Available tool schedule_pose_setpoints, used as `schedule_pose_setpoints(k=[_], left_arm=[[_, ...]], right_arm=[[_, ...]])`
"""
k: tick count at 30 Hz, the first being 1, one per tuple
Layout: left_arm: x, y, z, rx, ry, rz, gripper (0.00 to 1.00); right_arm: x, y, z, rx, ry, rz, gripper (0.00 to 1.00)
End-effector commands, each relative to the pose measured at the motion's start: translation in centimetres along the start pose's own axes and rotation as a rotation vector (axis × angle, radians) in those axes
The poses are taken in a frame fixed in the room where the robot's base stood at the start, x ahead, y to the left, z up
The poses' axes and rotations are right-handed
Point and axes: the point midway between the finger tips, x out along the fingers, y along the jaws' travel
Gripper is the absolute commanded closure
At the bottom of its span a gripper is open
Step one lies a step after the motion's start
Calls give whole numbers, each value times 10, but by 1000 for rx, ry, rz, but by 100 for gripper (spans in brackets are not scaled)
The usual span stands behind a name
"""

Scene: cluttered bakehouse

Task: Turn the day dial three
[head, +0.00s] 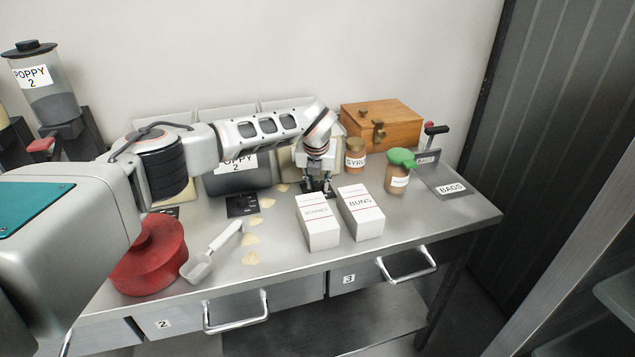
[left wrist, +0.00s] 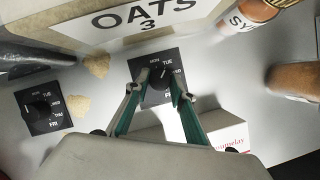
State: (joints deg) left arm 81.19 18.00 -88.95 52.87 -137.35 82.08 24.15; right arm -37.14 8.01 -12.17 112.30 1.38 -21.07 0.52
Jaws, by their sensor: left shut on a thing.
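The dial in front of the OATS 3 bin (left wrist: 150,20) has a black knob on a dark square plate (left wrist: 158,82) with day words such as TUE around it. My left gripper (head: 318,186) points down at it from above. In the left wrist view its two fingertips (left wrist: 156,90) are closed on the knob's sides. The fingers and the gripper cover part of the plate, so some day words are hidden. In the head view the gripper hides most of this dial. My right gripper is in neither view.
Two white boxes, one marked BUNS (head: 361,213), stand close in front of the gripper. A second dial (head: 242,205) lies to the left, near pale flakes and a scoop (head: 212,252). A syrup jar (head: 355,155) and a wooden box (head: 381,127) are right and behind.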

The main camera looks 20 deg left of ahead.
Motion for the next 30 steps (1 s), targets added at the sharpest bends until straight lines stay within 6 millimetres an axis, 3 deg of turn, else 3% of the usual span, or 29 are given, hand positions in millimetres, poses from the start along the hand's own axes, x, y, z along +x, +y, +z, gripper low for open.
schedule_pose_setpoints(k=[12,13,15,25,30], left_arm=[[-1,0,1,-7,-1,3,98],[-1,0,1,-7,-1,3,71],[-1,0,1,-7,-1,3,60],[-1,0,0,-6,0,2,60],[-15,0,1,-4,-2,1,60]], right_arm=[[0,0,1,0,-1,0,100],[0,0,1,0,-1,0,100],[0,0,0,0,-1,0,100],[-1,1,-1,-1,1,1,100],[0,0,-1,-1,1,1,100]])
